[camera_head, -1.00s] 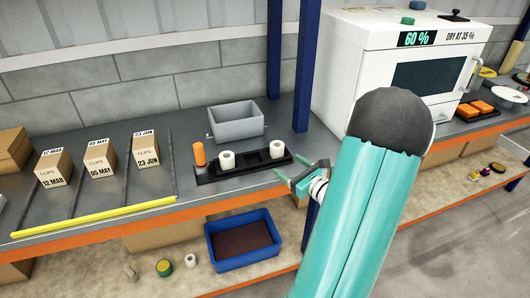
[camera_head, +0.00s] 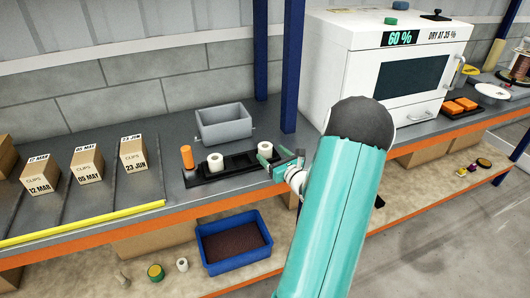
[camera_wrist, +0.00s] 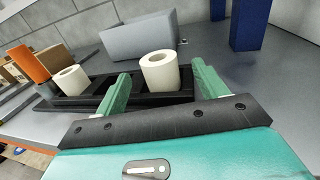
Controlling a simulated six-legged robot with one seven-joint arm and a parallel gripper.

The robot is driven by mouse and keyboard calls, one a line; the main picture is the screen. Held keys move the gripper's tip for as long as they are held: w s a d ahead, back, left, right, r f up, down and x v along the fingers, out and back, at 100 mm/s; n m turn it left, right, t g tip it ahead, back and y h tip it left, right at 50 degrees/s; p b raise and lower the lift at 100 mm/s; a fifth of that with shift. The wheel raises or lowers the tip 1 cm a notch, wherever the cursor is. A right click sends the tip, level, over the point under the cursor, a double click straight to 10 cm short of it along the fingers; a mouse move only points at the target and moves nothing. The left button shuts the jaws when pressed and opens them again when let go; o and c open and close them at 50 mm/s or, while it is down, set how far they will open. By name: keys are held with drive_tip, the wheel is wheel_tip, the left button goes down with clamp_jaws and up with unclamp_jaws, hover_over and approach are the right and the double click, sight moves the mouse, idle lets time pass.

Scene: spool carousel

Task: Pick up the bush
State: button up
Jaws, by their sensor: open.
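Two white hollow cylinders, which I take for bushes, stand upright in a black holder (camera_head: 200,179) on the bench. The right bush (camera_wrist: 160,75) stands between the green fingers of my gripper (camera_wrist: 161,70) in the wrist view, with visible gaps on both sides. In the head view this bush (camera_head: 264,147) is partly covered by my gripper (camera_head: 271,157). My gripper is open and holds nothing. The left bush (camera_head: 215,162) is clear of the gripper and also shows in the wrist view (camera_wrist: 70,80). An orange cylinder (camera_head: 187,156) stands at the holder's left end.
A grey bin (camera_head: 224,126) stands just behind the holder. A blue post (camera_head: 291,65) rises behind my gripper, beside a white dryer (camera_head: 400,75). Boxes (camera_head: 88,164) stand at left. A blue tray (camera_head: 235,243) and small parts lie on the lower shelf.

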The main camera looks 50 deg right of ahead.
sight(269, 151)
drive_tip(key=x, duration=0.4)
drive_tip(key=shift+w, duration=0.4)
drive_tip(key=c, duration=1.1)
drive_tip(key=shift+r, duration=0.15)
